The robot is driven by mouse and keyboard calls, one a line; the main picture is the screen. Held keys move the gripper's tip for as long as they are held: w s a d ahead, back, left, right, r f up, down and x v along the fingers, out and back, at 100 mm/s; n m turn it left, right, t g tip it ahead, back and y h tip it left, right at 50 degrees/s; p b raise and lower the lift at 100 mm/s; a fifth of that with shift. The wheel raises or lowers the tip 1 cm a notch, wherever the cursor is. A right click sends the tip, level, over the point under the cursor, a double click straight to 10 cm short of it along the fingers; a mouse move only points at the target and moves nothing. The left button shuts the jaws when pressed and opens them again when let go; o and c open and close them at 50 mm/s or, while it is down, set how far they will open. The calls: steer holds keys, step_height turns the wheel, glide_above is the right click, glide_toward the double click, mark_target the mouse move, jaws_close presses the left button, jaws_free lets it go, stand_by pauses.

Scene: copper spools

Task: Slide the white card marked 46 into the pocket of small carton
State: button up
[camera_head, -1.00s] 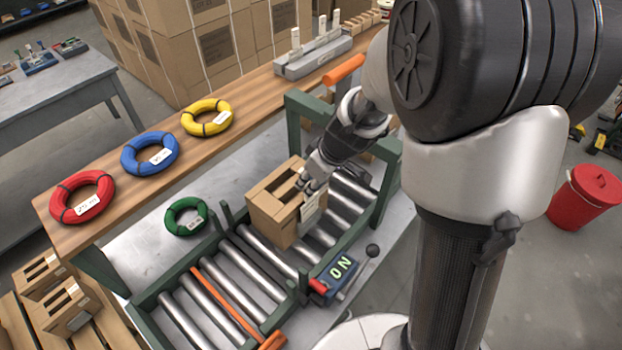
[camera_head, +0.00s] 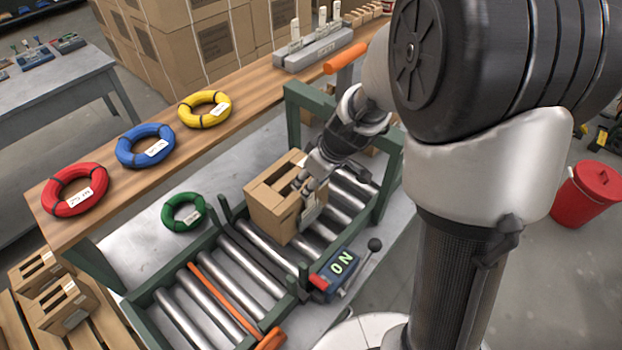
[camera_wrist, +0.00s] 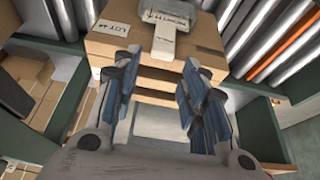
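The small carton (camera_head: 272,217) stands on the rollers, with slots in its top. Its printed face also shows in the wrist view (camera_wrist: 205,57). The white card (camera_head: 311,213) is at the carton's right side face, below my gripper (camera_head: 308,187). In the wrist view the card's narrow tab (camera_wrist: 163,44) points toward my gripper (camera_wrist: 160,62), and its wider part lies at the pocket (camera_wrist: 178,17). My fingers are apart, one on each side of the tab, with a visible gap. The card's number is not readable, and its seating depth cannot be told.
Red (camera_head: 75,190), blue (camera_head: 146,146) and yellow (camera_head: 204,109) coils lie on the wooden shelf; a green coil (camera_head: 183,212) lies below. A grey card rack (camera_head: 312,50) stands behind. Green frame posts flank the rollers.

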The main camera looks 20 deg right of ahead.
steer(key=shift+o, duration=0.2)
steer(key=v, duration=1.2)
steer(key=shift+s, duration=0.1)
steer(key=s+a+r+m+h, duration=0.1)
steer(key=s+r+m, duration=0.1)
steer(key=s, duration=0.8)
steer(key=s+a+r+m+t+h+b, duration=0.1)
steer(key=s+m, duration=0.3)
steer(key=s, duration=0.6)
steer(key=shift+a+r+m, duration=0.2)
steer(key=shift+r+m, duration=0.2)
